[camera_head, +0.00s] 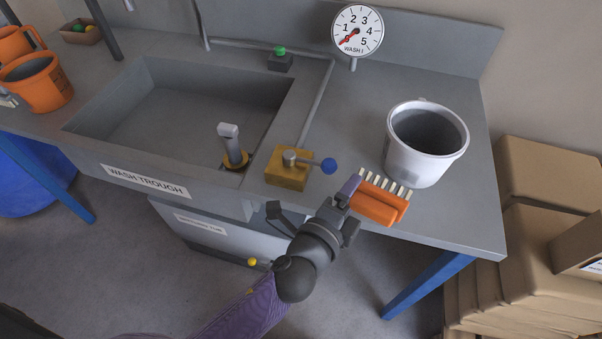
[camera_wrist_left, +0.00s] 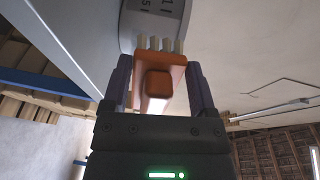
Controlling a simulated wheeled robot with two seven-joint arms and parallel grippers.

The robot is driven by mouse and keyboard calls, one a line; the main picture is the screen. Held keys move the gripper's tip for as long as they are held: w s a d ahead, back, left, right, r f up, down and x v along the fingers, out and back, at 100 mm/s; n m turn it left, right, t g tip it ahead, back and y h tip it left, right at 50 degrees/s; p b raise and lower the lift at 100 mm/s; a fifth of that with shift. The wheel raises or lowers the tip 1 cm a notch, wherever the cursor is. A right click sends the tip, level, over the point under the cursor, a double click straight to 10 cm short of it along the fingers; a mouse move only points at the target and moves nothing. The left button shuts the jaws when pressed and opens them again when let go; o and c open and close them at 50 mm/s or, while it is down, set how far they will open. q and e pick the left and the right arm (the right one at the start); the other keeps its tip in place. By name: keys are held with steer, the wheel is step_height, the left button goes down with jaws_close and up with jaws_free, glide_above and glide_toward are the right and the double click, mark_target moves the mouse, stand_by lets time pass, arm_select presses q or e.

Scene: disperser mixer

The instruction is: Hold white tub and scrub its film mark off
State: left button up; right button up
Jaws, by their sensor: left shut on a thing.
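The white tub (camera_head: 412,160) stands upright on the right part of the grey bench, open at the top with a dark grey inside. Dark markings show on its side in the left wrist view (camera_wrist_left: 160,12); I cannot make out a film mark. My left gripper (camera_head: 352,192) is shut on an orange scrub brush (camera_head: 378,204) with pale bristles. The brush is at the tub's lower left front, bristles toward the tub; I cannot tell whether they touch. The brush also shows between the fingers in the left wrist view (camera_wrist_left: 158,80). My right gripper is not in view.
A wash trough (camera_head: 180,110) is sunk in the bench at left. A brass valve block (camera_head: 287,172) with a blue-knobbed lever (camera_head: 328,166) sits left of the brush. A dial gauge (camera_head: 357,30) stands behind. Orange tubs (camera_head: 45,85) are far left; cardboard boxes (camera_head: 545,185) are right.

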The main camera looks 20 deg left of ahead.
mark_target(372, 182)
arm_select(q)
steer(key=shift+w+d+f+m+h, duration=0.15)
steer(key=shift+d+f+m+h, duration=0.3)
steer(key=shift+d+m, duration=0.25)
steer(key=shift+w+d+f+g, duration=0.15)
steer(key=shift+w+d+g, duration=0.1)
steer(key=shift+d+g, duration=0.05)
steer(key=shift+r+x, duration=0.15)
steer(key=shift+x, duration=0.9)
steer(key=shift+r+x, duration=0.15)
steer(key=shift+x, duration=0.95)
steer(key=shift+a+r, duration=0.1)
steer(key=shift+r, duration=0.05)
